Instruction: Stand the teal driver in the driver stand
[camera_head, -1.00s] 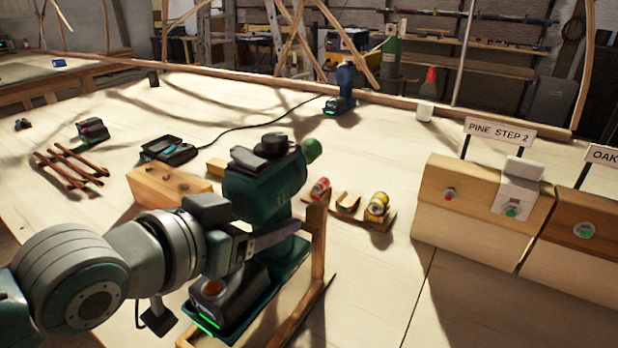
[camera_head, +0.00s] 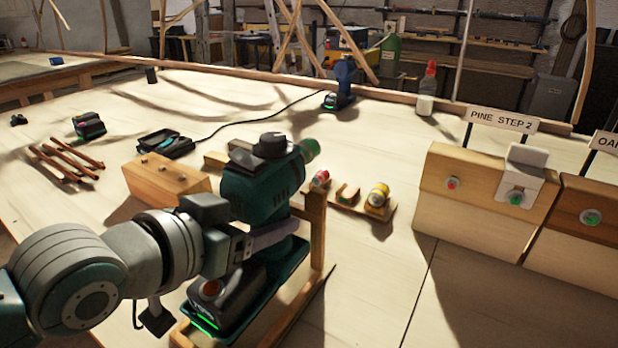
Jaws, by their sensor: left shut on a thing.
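My right gripper is out of view.
A wooden block (camera_head: 165,180) stands left of the driver, and a small rack with coloured cylinders (camera_head: 376,198) right of it. The PINE STEP 2 box (camera_head: 470,220) is at right.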

